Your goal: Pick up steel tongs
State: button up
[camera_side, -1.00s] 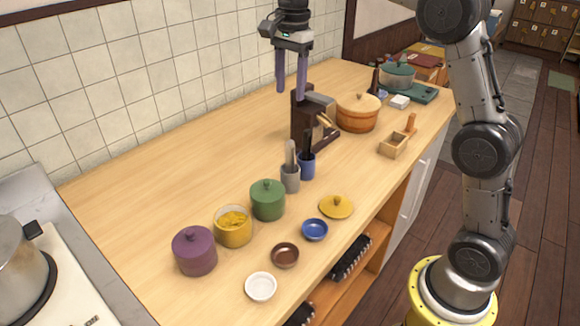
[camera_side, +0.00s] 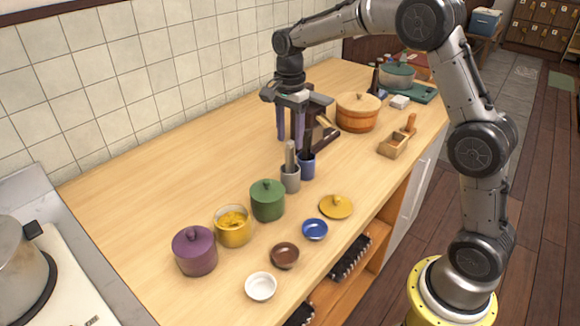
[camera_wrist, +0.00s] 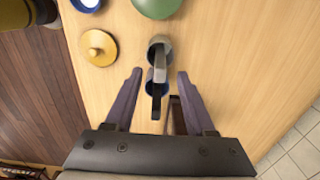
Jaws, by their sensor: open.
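The steel tongs (camera_side: 290,155) appear to be the grey utensil standing upright in the grey cup (camera_side: 291,182); in the wrist view they show (camera_wrist: 160,64) as a grey bar rising from the grey cup (camera_wrist: 152,44). My gripper (camera_side: 290,139) is open and empty, pointing down, with its purple fingers at about the height of the tongs' top. In the wrist view the fingers (camera_wrist: 159,74) lie to either side of the utensils, apart from them. A blue cup (camera_side: 307,169) with a black utensil (camera_wrist: 156,106) stands beside the grey cup.
A dark brown machine or stand (camera_side: 320,142) is close behind the gripper. A green pot (camera_side: 267,201), a yellow jar (camera_side: 233,230) and a purple pot (camera_side: 195,252) stand in front. Small bowls and a yellow lid (camera_side: 336,207) lie nearby. The counter's wall side (camera_side: 175,175) is clear.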

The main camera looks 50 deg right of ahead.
aim_at(290, 166)
jog(key=shift+f, duration=1.5)
jog(key=shift+c, duration=0.3)
grip_shut()
